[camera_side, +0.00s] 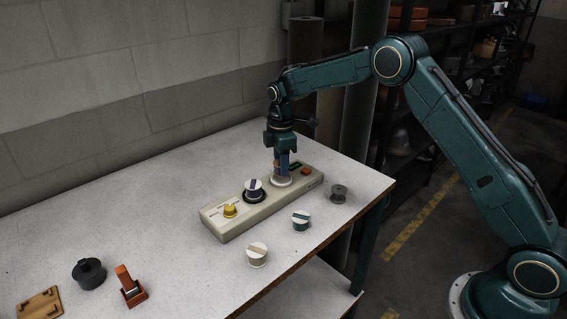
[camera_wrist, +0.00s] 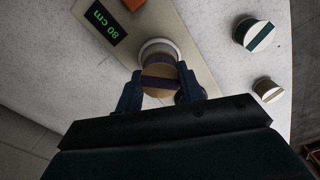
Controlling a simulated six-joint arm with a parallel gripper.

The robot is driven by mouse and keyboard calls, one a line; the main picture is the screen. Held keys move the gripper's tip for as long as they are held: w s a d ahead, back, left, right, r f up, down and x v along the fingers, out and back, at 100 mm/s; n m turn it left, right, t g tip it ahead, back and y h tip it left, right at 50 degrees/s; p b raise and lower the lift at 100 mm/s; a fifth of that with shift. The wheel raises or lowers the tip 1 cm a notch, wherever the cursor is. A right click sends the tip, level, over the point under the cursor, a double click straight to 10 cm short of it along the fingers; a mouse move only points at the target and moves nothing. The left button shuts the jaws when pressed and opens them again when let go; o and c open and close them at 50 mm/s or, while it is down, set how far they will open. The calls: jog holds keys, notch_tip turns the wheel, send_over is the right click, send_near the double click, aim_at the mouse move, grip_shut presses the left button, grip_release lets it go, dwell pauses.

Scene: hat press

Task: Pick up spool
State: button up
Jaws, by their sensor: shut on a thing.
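My gripper (camera_side: 282,164) points straight down over the right part of the beige device. Its two blue fingers are shut on a spool with a tan top and a dark band (camera_wrist: 158,82), seen between the fingers in the wrist view. In the side view the fingers largely hide this spool. A white round base (camera_side: 281,182) shows just below it; I cannot tell whether the spool touches it. Another spool, white with a purple band (camera_side: 253,186), stands in a dark ring on the device. A green-banded spool (camera_side: 301,219) and a tan-banded spool (camera_side: 257,254) stand on the table.
The beige device (camera_side: 232,230) carries a yellow knob (camera_side: 230,210), an orange button (camera_side: 306,171) and a display reading 80 cm (camera_wrist: 105,21). A grey spool-shaped piece (camera_side: 339,192) stands near the table's right edge. A dark canister (camera_side: 89,272) and an orange tool (camera_side: 129,287) lie front left.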

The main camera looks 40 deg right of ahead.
notch_tip(320, 180, up, 18)
jog(key=shift+f, duration=0.15)
dwell(0.3)
jog(key=shift+s, duration=0.15)
dwell(0.5)
jog(key=m, duration=0.9)
send_over(323, 214)
notch_tip(323, 214, down, 4)
jog(key=shift+f, duration=0.2)
notch_tip(323, 214, down, 16)
jog(key=shift+r, duration=0.15)
jog(key=shift+f, duration=2.15)
jog(key=shift+f, duration=0.15)
